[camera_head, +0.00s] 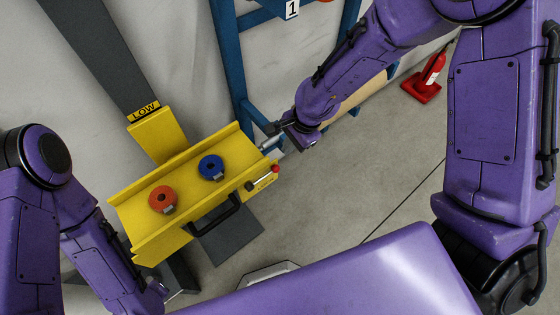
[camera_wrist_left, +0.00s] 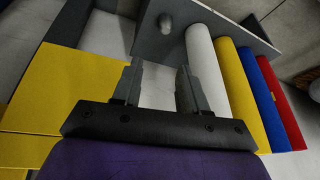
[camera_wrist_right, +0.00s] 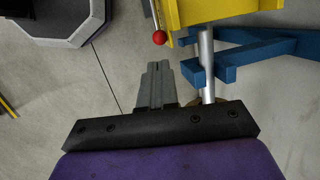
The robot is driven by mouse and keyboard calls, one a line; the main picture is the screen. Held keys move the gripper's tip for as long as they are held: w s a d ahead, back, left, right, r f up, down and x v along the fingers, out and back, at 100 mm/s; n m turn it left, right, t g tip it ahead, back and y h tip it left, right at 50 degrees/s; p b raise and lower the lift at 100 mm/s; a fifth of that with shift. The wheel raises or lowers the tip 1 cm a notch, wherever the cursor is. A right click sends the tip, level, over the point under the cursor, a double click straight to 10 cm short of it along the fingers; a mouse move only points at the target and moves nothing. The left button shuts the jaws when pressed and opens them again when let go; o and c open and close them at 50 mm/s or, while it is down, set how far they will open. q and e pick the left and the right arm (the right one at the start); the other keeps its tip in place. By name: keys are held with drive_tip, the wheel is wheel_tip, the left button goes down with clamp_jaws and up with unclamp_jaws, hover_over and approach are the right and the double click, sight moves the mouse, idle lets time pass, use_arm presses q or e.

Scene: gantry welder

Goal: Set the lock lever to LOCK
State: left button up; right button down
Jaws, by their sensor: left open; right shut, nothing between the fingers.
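The lock lever (camera_head: 262,176) is a short metal rod with a red ball knob at the right end of the yellow tray-like carriage (camera_head: 130,218). A small yellow label (camera_head: 265,183) sits beside it, too small to read surely. In the right wrist view the lever's red knob (camera_wrist_right: 159,37) shows beyond my fingertips, apart from them. My right gripper (camera_head: 272,129) is shut and empty, just above and behind the carriage's right end; its closed fingers (camera_wrist_right: 155,68) point toward the knob. My left gripper (camera_wrist_left: 158,72) is open and empty, low at the left.
An orange ring (camera_head: 162,199) and a blue ring (camera_head: 211,167) sit on the carriage, with a black handle (camera_head: 215,215) at its front. A blue frame (camera_head: 232,65) stands behind. White, yellow, blue and red cylinders (camera_wrist_left: 258,92) lie near my left gripper.

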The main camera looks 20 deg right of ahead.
sight(277, 166)
drive_tip(key=x, duration=0.9)
drive_tip(key=shift+f, duration=0.4)
drive_tip(key=shift+a, duration=0.1)
